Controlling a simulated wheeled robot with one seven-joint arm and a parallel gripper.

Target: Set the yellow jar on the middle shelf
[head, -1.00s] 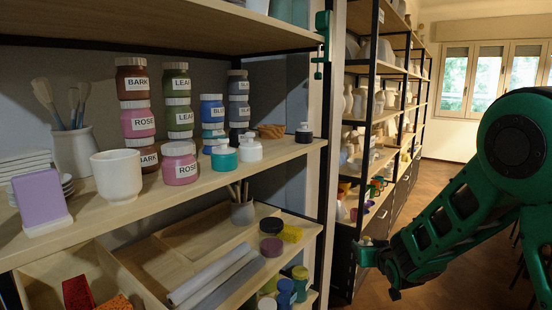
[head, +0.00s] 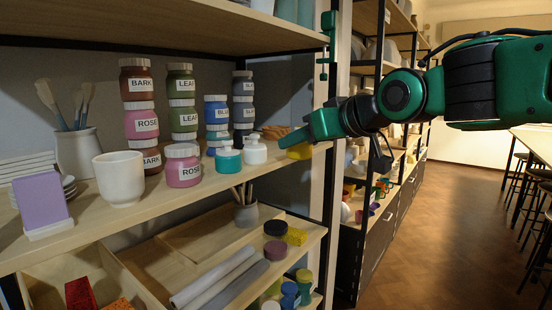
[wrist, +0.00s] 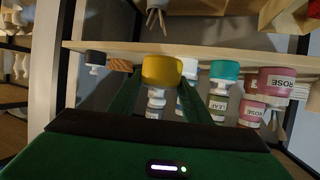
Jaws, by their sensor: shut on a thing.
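The yellow jar (head: 299,151) is in my gripper (head: 305,138), at the right end of the middle shelf (head: 150,208), near its front edge. In the head view my gripper hides part of it, and I cannot tell whether it touches the board. In the wrist view, which is upside down, the yellow jar (wrist: 162,71) sits between the two green fingers of my gripper (wrist: 160,84), which are shut on it. There it overlaps the shelf's front edge (wrist: 250,62).
Stacked labelled jars stand behind. A green clamp (head: 328,45) is on the post above. The lower shelf holds paint pots.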

